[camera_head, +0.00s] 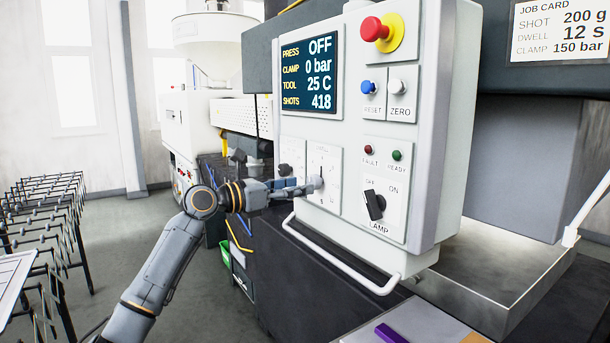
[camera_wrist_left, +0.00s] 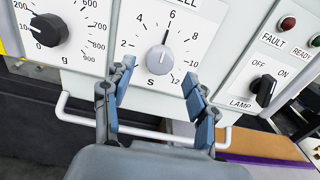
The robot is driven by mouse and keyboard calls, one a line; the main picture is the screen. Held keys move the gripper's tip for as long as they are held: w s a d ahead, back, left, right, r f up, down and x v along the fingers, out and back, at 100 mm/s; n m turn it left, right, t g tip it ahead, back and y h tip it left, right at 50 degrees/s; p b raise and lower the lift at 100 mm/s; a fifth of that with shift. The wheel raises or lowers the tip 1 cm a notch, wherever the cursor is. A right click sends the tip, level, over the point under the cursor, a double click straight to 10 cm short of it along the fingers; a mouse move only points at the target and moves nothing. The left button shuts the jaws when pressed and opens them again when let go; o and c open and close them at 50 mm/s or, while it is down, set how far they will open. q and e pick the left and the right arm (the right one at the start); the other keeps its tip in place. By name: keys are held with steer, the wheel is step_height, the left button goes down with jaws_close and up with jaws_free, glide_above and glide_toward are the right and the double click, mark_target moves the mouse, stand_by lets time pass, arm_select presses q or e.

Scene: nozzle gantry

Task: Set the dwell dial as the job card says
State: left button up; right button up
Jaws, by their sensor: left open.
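The job card (camera_head: 562,32) at the upper right reads shot 200 g, dwell 12 s, clamp 150 bar. The dwell dial is a grey knob (camera_wrist_left: 160,59) on a white plate, with a scale from 2 to 12 s. Its dark pointer stands at about 6. The knob also shows small in the head view (camera_head: 318,183). My left gripper (camera_wrist_left: 160,84) is open, its blue-padded fingers spread to either side just below the knob. It reaches the panel from the left in the head view (camera_head: 303,188). I cannot tell whether a finger touches the knob. My right gripper is out of view.
Right is the black lamp switch (camera_head: 374,205). A white rail (camera_head: 340,262) runs below the panel. The screen (camera_head: 308,74) reads press OFF. A red button (camera_head: 375,29) sits above.

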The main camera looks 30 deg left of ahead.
mark_target(316, 182)
arm_select(q)
steer(key=shift+p+x, duration=0.35)
steer(key=shift+x, duration=1.15)
steer(key=shift+c, duration=0.4)
steer(key=c, duration=1.1)
steer(key=shift+m, duration=0.3)
